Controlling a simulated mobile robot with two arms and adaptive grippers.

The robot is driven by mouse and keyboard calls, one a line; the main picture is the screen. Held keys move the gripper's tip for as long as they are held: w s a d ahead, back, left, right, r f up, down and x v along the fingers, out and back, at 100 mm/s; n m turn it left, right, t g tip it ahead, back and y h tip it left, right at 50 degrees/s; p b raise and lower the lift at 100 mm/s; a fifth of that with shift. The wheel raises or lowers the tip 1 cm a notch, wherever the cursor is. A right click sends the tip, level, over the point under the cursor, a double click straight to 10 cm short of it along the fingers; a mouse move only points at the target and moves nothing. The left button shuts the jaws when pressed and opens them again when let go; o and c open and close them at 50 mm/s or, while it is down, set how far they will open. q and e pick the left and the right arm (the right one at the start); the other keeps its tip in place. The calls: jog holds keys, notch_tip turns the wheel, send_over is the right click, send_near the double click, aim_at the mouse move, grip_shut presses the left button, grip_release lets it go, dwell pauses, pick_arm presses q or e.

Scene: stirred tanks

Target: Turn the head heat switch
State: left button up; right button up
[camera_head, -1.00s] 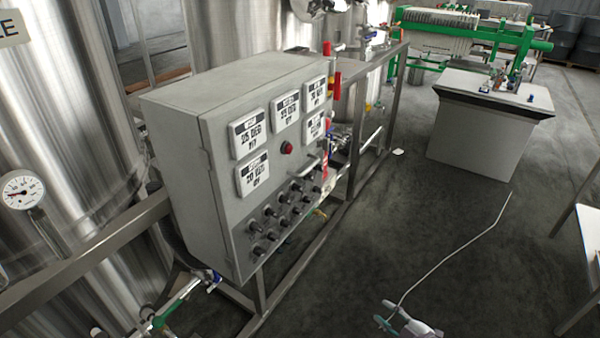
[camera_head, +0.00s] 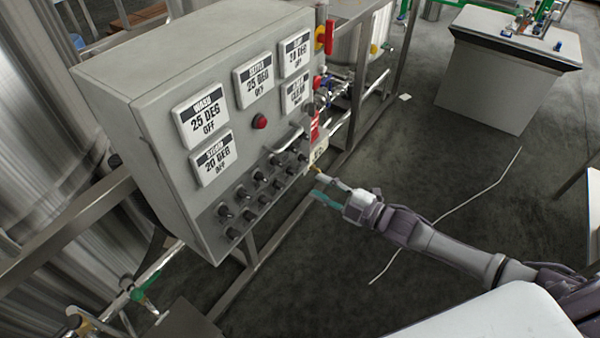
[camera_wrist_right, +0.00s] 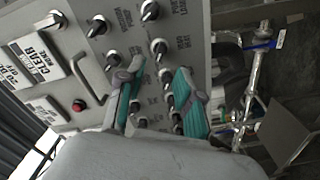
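The grey control cabinet (camera_head: 150,110) carries rows of black switches (camera_head: 261,175) below its displays. The switches also show close up in the right wrist view (camera_wrist_right: 150,12). My right gripper (camera_head: 317,187) is just right of the cabinet's lower right corner. In the right wrist view its two teal-padded fingers (camera_wrist_right: 160,70) are apart with nothing held between them. They point at the switch panel and hide part of the lower switches. My left gripper is not in view.
A red button (camera_head: 260,122) and a bar handle (camera_head: 287,139) are on the cabinet front. Displays such as the 25 DEG one (camera_head: 201,115) read OFF. A metal frame (camera_head: 362,95) and pipes stand behind. The floor (camera_head: 450,170) right of the cabinet is open.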

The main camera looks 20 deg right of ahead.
aim_at(296, 173)
jog(key=x, duration=0.7)
jog(key=shift+p, duration=0.35)
jog(key=shift+d, duration=0.1)
grip_shut()
